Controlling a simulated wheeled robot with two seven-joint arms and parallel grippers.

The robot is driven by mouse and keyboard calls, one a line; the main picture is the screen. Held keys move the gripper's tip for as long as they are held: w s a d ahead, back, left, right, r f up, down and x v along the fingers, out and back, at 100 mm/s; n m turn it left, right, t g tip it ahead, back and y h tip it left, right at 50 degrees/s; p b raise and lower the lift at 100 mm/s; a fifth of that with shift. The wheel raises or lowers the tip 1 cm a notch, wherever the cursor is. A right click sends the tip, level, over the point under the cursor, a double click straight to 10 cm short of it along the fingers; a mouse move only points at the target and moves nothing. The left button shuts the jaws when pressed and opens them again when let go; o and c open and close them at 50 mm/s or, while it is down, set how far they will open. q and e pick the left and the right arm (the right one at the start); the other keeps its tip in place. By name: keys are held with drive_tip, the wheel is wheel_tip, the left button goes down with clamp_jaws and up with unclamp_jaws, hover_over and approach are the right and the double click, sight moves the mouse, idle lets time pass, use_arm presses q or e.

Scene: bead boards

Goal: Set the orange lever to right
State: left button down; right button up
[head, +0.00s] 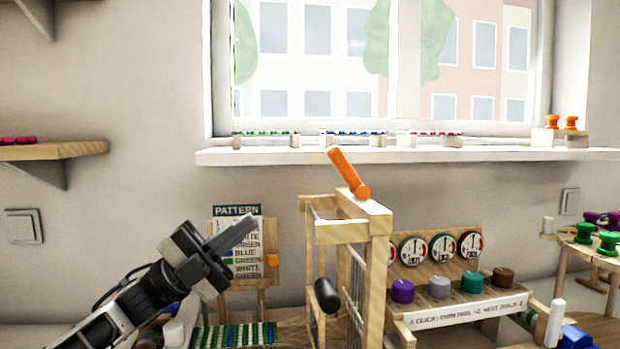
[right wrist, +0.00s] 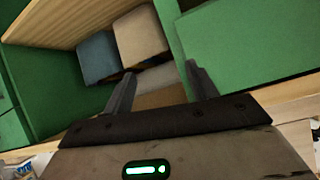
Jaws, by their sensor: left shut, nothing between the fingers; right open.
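The orange lever (head: 347,172) stands on top of a wooden frame (head: 375,222) in the middle of the head view. It tilts to the left, with its free end up and left of its pivot. My left gripper (head: 248,224) is shut and empty, to the left of the lever and lower in the picture, in front of the pattern card (head: 237,212). It is apart from the lever. My right gripper (right wrist: 160,70) shows only in the right wrist view; it is open with nothing between its fingers. The lever is not in that view.
A dial panel (head: 466,314) with several coloured knobs is right of the frame. A black handle (head: 327,295) sticks out of the frame's front. A beaded board (head: 235,335) lies lower left. Green panels (right wrist: 245,40) and blocks (right wrist: 140,35) are near my right gripper.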

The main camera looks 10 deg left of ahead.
sight(333, 162)
use_arm(q)
drive_tip(key=p+x, duration=0.3)
drive_tip(key=x, duration=0.9)
drive_tip(key=shift+w+d+r+p, duration=0.1)
drive_tip(key=shift+d+r+p, duration=0.15)
drive_tip(key=shift+r+p, duration=0.05)
drive_tip(key=shift+w+d+r, duration=0.2)
drive_tip(key=shift+d+r, duration=0.05)
drive_tip(key=shift+d, duration=0.3)
use_arm(e)
drive_tip(key=shift+w+d+r, duration=0.15)
drive_tip(key=shift+d+r, duration=0.1)
drive_tip(key=shift+r, duration=0.45)
use_arm(q)
drive_tip(key=shift+r, duration=0.1)
use_arm(e)
drive_tip(key=shift+r, duration=0.1)
